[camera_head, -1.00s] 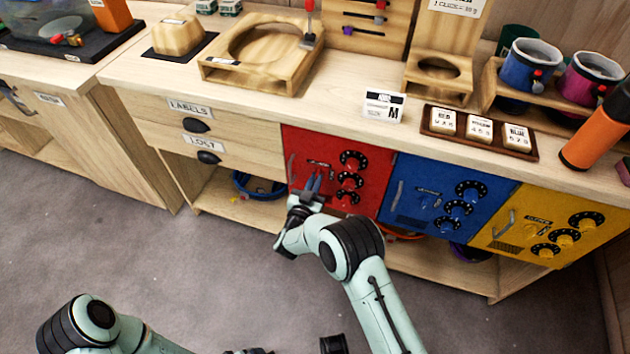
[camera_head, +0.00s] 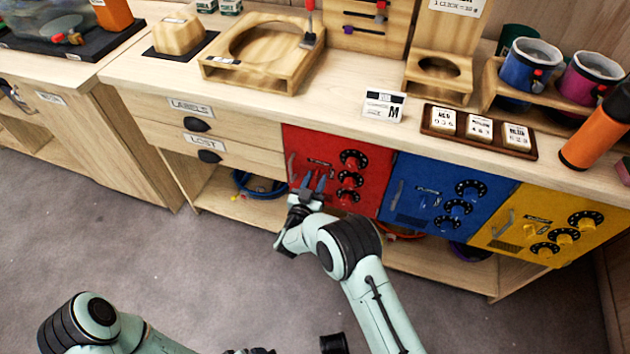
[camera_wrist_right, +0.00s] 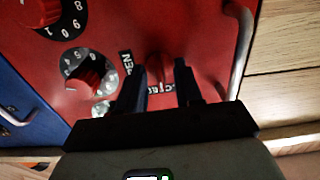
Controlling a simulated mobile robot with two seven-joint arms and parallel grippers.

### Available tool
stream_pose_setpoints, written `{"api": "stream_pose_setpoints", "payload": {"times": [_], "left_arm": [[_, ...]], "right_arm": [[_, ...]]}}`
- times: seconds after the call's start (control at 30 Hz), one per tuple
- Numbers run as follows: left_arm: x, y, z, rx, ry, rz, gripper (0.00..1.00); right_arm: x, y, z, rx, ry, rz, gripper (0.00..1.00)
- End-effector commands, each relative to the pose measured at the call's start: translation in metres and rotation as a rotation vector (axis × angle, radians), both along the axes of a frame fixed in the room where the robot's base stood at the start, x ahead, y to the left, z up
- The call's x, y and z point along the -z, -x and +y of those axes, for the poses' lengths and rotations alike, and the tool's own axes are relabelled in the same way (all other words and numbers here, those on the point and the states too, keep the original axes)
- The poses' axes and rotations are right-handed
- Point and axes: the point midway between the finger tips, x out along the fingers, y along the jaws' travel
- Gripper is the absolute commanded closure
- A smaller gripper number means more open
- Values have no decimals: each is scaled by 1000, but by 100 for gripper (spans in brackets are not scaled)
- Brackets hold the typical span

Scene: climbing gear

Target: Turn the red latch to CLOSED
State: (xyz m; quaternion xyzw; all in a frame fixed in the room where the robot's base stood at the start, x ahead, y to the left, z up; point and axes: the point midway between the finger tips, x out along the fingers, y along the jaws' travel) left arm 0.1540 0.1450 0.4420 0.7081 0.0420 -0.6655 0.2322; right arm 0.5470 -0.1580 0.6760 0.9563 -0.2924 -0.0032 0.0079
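The red door (camera_head: 372,165) is in the lower cabinet front, with a metal handle at its left side in the head view. Its red latch (camera_wrist_right: 156,70) shows in the right wrist view between my fingers, with OPEN lettering (camera_wrist_right: 127,63) on one side and partly hidden CLOSED lettering on the other. My right gripper (camera_head: 313,182) is in front of the door. In the right wrist view its two fingers (camera_wrist_right: 160,82) are apart on either side of the latch; I cannot tell whether they touch it. My left arm shows at the lower left; its gripper is not clearly visible.
Numbered red dials (camera_head: 350,179) sit right of the latch in the head view. A blue door (camera_head: 425,205) and a yellow door (camera_head: 510,240) follow to the right. The door handle (camera_wrist_right: 238,50) is close beside my fingers in the wrist view. Floor in front is clear.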

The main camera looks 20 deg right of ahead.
Motion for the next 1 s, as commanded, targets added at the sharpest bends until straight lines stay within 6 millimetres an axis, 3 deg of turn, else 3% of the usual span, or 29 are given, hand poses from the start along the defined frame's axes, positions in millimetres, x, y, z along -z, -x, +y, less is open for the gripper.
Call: {"api": "stream_pose_setpoints", "payload": {"times": [0.27,0.7,1.0], "left_arm": [[-3,2,-1,3,3,6,0],[-19,21,-10,24,28,57,0],[-21,26,-12,29,34,70,0]], "right_arm": [[-1,9,7,-2,-1,0,65],[-1,85,59,-4,0,1,65],[0,110,74,0,0,0,65]]}}
